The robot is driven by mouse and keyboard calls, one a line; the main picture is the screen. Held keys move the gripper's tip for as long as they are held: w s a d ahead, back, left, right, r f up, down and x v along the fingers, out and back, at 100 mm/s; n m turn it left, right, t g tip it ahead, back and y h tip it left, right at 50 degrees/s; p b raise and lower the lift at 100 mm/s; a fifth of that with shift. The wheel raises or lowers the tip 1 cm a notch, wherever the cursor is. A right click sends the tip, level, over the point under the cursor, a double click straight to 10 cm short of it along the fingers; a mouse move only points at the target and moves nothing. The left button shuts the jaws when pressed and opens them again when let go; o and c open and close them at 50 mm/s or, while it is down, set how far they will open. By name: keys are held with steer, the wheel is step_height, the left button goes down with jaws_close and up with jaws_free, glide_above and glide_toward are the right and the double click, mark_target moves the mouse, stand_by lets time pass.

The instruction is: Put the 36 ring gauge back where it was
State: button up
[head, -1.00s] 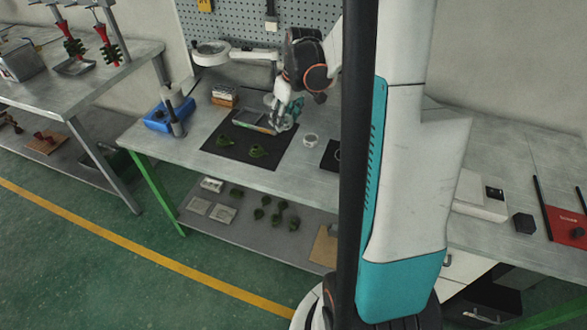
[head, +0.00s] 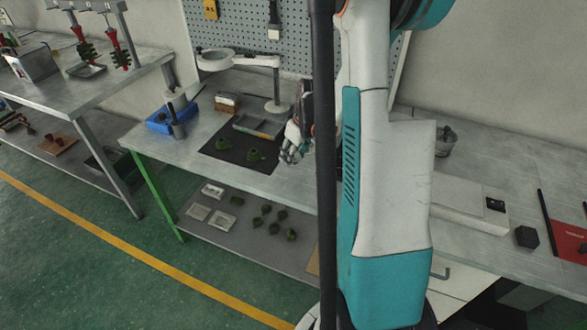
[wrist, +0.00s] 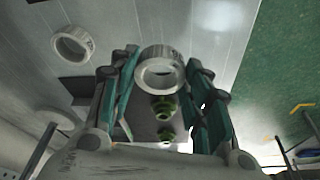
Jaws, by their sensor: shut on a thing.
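My gripper (wrist: 160,95) is shut on a pale metal ring gauge (wrist: 180,55), which it holds between the fingertips in the wrist view, clear of the table. The marking on its rim is too small to read. A second, similar ring (wrist: 88,40) lies on the grey table to the left in the wrist view, close to a dark pad (wrist: 77,88). In the head view my gripper (head: 291,150) is over the table just right of the black mat (head: 222,158); the held ring is not clear there.
Green wax pieces (head: 254,155) and a grey tray (head: 258,127) lie on the black mat. A magnifier lamp (head: 215,60) stands behind, and a blue device (head: 170,117) stands at the left. My column and arm hide the table's middle in the head view.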

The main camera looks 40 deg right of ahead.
mark_target(291, 171)
steer(key=shift+f+b, duration=0.8)
steer(key=shift+f, duration=1.65)
steer(key=shift+f, duration=0.15)
steer(key=o, duration=1.2)
steer(key=p+v, duration=0.4)
steer(key=v, duration=0.8)
steer(key=shift+s, duration=0.1)
